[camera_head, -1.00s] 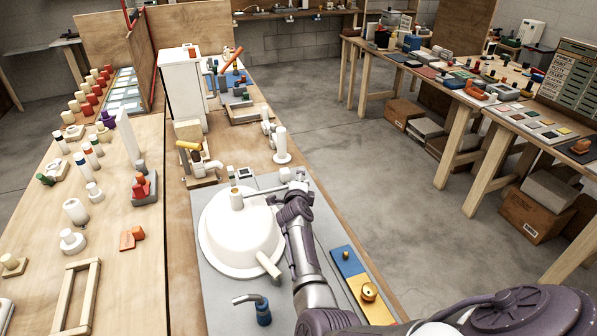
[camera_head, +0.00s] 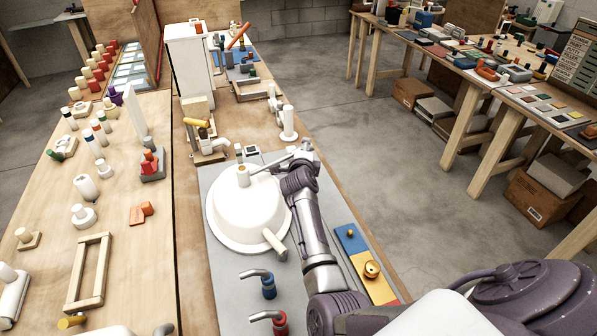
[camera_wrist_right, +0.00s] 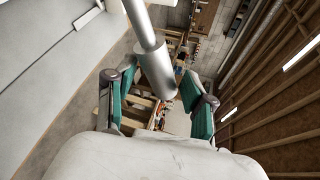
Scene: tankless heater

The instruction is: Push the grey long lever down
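The grey long lever (camera_head: 270,164) runs from the small cylinder on top of the white round tank (camera_head: 236,222) toward the right and back in the head view. My right gripper (camera_head: 302,159) is at the lever's outer end. In the right wrist view the grey lever (camera_wrist_right: 147,45) comes down from the top, and its thicker end lies between the green-padded fingers of my right gripper (camera_wrist_right: 158,88). The fingers stand open, with visible gaps on both sides of the lever. My left gripper is out of view.
A blue-based faucet (camera_head: 268,288) and a red-based faucet (camera_head: 280,322) stand in front of the tank. A white cabinet (camera_head: 190,60) stands behind. The floor right of the bench is clear.

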